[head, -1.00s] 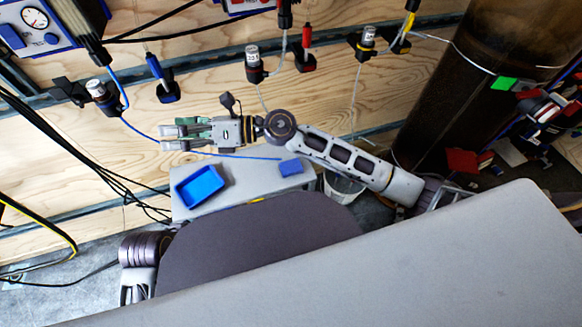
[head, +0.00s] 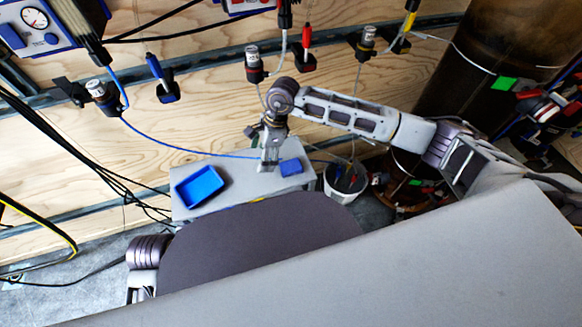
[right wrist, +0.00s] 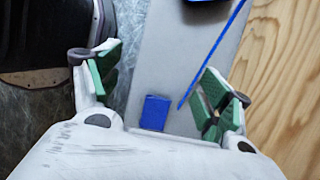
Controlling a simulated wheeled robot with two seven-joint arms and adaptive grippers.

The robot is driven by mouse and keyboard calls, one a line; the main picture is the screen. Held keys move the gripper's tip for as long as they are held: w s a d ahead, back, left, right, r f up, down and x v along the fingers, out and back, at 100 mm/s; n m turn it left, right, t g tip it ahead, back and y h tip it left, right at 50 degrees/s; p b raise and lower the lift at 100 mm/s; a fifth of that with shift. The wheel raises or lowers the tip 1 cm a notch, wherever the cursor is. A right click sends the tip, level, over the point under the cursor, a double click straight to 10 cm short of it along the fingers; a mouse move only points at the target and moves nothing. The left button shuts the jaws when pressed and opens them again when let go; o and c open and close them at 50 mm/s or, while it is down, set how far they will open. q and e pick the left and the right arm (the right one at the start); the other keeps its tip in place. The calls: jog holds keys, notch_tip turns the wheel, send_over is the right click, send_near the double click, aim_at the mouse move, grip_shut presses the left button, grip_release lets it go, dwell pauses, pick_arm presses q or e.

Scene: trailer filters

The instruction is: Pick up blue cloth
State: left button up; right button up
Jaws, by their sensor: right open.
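The blue cloth (head: 291,167) is a small flat blue piece on the right end of the grey table (head: 236,200). In the right wrist view the cloth (right wrist: 154,113) lies between my fingers, near the table's end. My right gripper (head: 268,168) points down just left of the cloth in the head view. In the right wrist view the gripper (right wrist: 158,85) is open with its green-padded fingers wide apart and nothing between them in its grasp. I cannot tell its exact height above the cloth. My left gripper is not in view; only part of my left arm shows at the lower left.
A blue tray (head: 200,188) sits on the table's left part. A thin blue hose (head: 180,148) hangs across the table near the gripper. A bucket (head: 342,184) stands right of the table. A plywood wall (head: 200,105) with fittings rises behind.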

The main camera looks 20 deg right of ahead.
jog(key=w+d+h, duration=0.3)
jog(key=d+h, duration=0.1)
jog(key=d, duration=0.5)
jog(key=shift+d+f, duration=0.15)
jog(key=shift+d, duration=0.15)
